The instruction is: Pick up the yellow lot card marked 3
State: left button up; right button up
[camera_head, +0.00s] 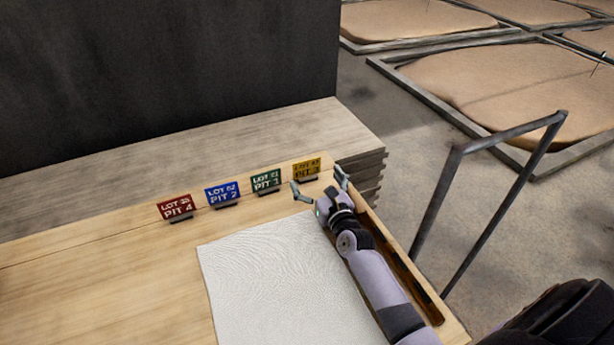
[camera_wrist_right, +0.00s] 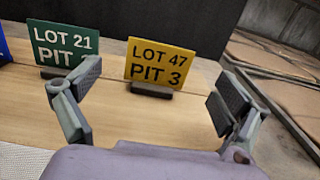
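The yellow lot card (camera_head: 307,168) stands upright in a small dark holder at the right end of a row of cards on the wooden table. In the right wrist view the yellow card (camera_wrist_right: 160,63) reads "LOT 47 PIT 3", and its holder (camera_wrist_right: 151,91) is clear below it. My right gripper (camera_head: 319,188) is open, just in front of the yellow card. In the right wrist view its spread fingers (camera_wrist_right: 155,105) frame the card, with nothing between them. My left gripper is not in view.
A green card (camera_head: 266,180) stands close left of the yellow one, then a blue card (camera_head: 222,193) and a red card (camera_head: 175,208). A white textured sheet (camera_head: 280,285) lies in front. A dark wall (camera_head: 170,75) rises behind. A metal rail (camera_head: 440,205) stands right.

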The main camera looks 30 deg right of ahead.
aim_at(307, 165)
jog(key=w, duration=0.6)
jog(key=shift+w+d, duration=0.25)
jog(key=shift+d, duration=0.05)
jog(key=shift+c, duration=0.4)
jog(key=c, duration=1.1)
jog(key=shift+o, duration=0.2)
